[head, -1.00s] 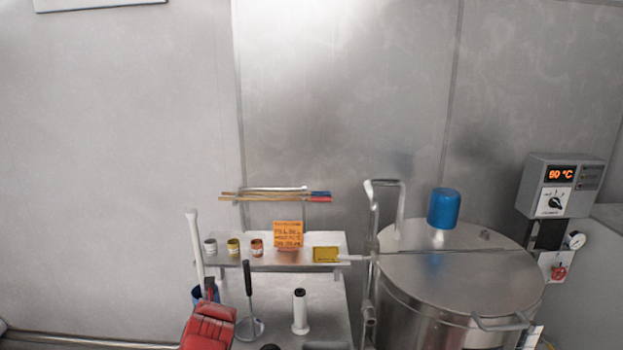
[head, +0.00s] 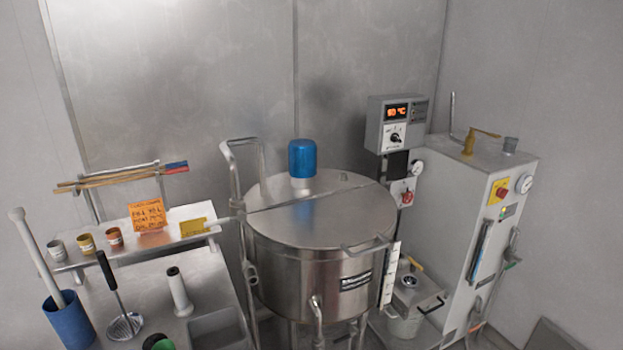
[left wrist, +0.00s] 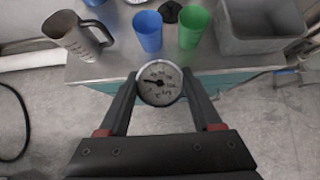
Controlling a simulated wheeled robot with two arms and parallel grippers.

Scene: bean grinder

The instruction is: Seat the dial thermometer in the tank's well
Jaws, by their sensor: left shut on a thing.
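The dial thermometer (left wrist: 159,83) shows in the left wrist view, its round white face with a dark needle turned toward the camera. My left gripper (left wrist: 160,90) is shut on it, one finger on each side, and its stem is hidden. The steel tank (head: 315,265) with its lidded top and blue motor cap (head: 302,158) stands in the middle of the head view. I cannot make out the thermometer well on it. Neither gripper shows in the head view now.
Left of the tank is a steel bench with a shelf (head: 190,215), small pots, a ladle (head: 110,285) and a blue beaker (head: 70,322). The wrist view shows blue (left wrist: 148,32) and green (left wrist: 192,28) cups, a jug (left wrist: 75,35) and a grey bin (left wrist: 262,28). A grey cabinet (head: 480,210) stands right of the tank.

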